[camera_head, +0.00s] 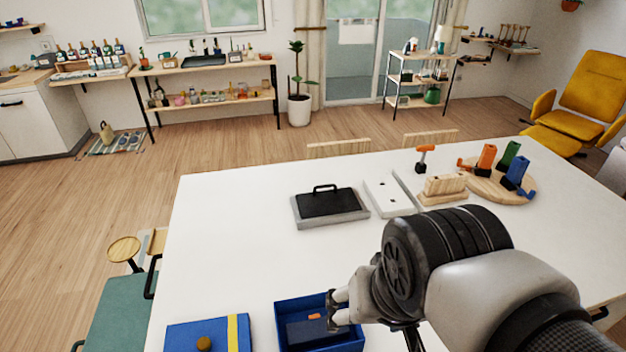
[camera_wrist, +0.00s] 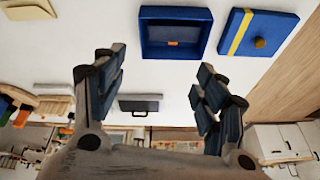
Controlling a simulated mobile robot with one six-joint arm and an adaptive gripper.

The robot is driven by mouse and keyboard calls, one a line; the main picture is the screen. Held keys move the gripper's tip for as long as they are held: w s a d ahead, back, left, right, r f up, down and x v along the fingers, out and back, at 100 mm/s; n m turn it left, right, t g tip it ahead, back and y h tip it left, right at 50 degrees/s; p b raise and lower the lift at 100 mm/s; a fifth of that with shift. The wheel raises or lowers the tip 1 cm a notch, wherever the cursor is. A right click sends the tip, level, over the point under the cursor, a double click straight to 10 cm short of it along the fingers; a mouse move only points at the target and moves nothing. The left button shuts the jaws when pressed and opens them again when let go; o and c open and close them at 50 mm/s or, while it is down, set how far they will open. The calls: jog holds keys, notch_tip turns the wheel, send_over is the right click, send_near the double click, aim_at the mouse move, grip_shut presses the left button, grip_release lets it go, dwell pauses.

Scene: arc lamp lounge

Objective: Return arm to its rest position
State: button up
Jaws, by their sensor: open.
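My gripper (camera_head: 338,308) hangs over the white table (camera_head: 240,240) and overlaps the right side of the open blue box in the head view. In the wrist view its fingers (camera_wrist: 158,82) are spread wide with nothing between them. The open blue box (camera_head: 281,322) is at the table's near side, with a small orange piece (camera_head: 314,316) inside. The box also shows beyond the fingers in the wrist view (camera_wrist: 147,32). My arm comes in from the lower right and hides part of the table.
A blue lid (camera_head: 215,340) with a yellow stripe and knob lies left of the box. A grey tray (camera_head: 330,218) with a black handled plate, a white block (camera_head: 388,198) and a wooden round board (camera_head: 490,192) with coloured holders stand farther back. The table's left middle is clear.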

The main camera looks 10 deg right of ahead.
jog(key=shift+s+r+n+t, duration=0.15)
jog(key=shift+s+r+n, duration=0.05)
jog(key=shift+s+n, duration=0.4)
jog(key=shift+s+r+n+t, duration=0.2)
jog(key=shift+s+n, duration=0.25)
jog(key=shift+n, duration=0.15)
jog(key=shift+f+b, duration=0.65)
